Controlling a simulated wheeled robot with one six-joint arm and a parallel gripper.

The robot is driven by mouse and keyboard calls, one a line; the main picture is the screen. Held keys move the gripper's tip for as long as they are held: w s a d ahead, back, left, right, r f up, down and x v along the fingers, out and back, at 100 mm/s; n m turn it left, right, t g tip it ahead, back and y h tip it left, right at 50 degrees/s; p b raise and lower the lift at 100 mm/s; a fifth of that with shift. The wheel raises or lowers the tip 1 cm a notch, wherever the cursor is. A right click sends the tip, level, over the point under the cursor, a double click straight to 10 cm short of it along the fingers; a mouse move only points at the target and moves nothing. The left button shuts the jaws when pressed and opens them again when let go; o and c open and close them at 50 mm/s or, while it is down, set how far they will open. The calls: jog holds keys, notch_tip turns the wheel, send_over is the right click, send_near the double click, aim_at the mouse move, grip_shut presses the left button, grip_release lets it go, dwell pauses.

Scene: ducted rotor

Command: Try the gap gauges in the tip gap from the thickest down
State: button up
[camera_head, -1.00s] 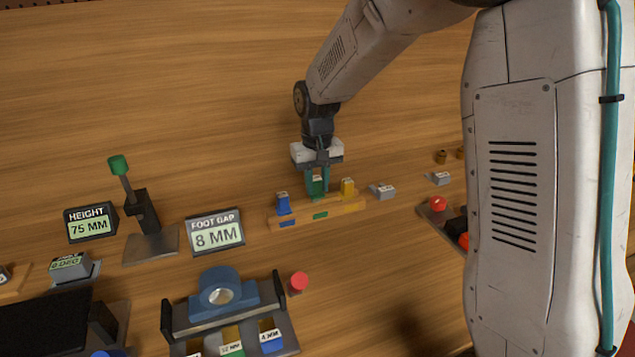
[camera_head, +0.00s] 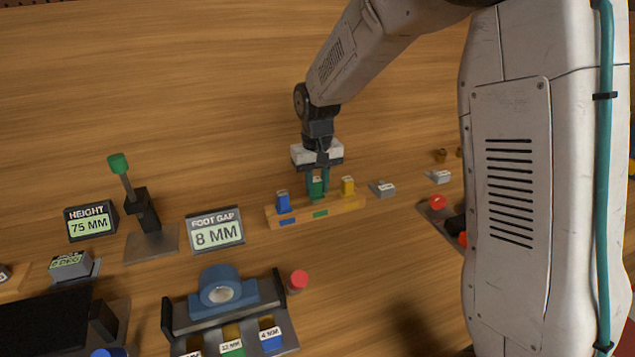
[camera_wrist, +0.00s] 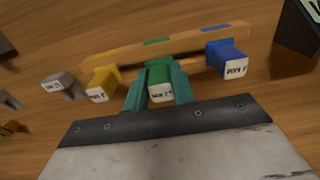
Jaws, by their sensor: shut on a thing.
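My gripper (camera_head: 318,182) is shut on the green gap gauge (camera_head: 316,188), which stands at the wooden gauge rack (camera_head: 343,208). In the wrist view the green gauge (camera_wrist: 160,82) sits between the teal fingers, its white label facing the camera. The blue gauge (camera_head: 283,202) stands at the rack's left end and the yellow gauge (camera_head: 347,187) at its right; they show swapped over in the wrist view. Whether the green gauge's foot still touches the rack is hidden. A blue ring-shaped part (camera_head: 220,288) sits in a dark cradle (camera_head: 180,318) at the front.
A grey labelled block (camera_head: 382,189) lies right of the rack, with another (camera_head: 438,177) further right. The "FOOT GAP 8 MM" display (camera_head: 215,232) and a green-topped lever (camera_head: 143,210) stand left. A red button (camera_head: 299,280) is beside the cradle. Wood behind the rack is clear.

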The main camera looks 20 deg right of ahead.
jog(key=shift+f, duration=0.9)
dwell(0.3)
dwell(0.4)
jog(key=o, duration=1.1)
jog(key=shift+c, duration=0.2)
notch_tip(320, 180, up, 8)
jog(key=shift+f, duration=0.1)
jog(key=s+d+r, duration=0.1)
jog(key=s+r, duration=0.2)
jog(key=s, duration=1.3)
jog(key=s+d+r+t, duration=0.1)
jog(key=s+d+r, duration=0.1)
jog(key=s, duration=1.5)
jog(key=shift+s+r, duration=0.2)
jog(key=shift+r, duration=0.6)
